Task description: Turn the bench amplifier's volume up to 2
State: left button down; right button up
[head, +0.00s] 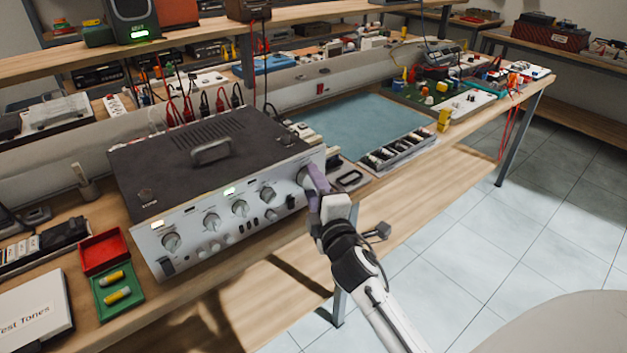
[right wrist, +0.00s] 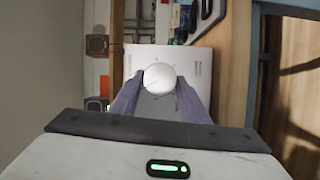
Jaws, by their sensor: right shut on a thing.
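The bench amplifier (head: 228,217) stands on the wooden bench, with a dark top, a silver front panel and several knobs. My right gripper (head: 308,180) is at the right end of its front panel, around a large round knob (head: 302,177). In the right wrist view the knob (right wrist: 160,79) sits between the two purple fingers of my right gripper (right wrist: 160,95), which is shut on it. The knob's pointer and the scale numbers are too small to read. My left gripper is not in view.
A red tray (head: 103,251) and a green tray (head: 118,289) with yellow cylinders lie left of the amplifier. A divided parts tray (head: 400,152) and a blue-green mat (head: 362,127) lie to its right. Leads stand behind it. The floor in front is clear.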

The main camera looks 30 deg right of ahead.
dwell(0.4)
jog(key=o, duration=1.1)
jog(key=shift+c, duration=0.2)
jog(key=b+v, duration=0.1)
jog(key=v, duration=0.9)
jog(key=shift+s+r, duration=0.1)
jog(key=shift+s, duration=0.05)
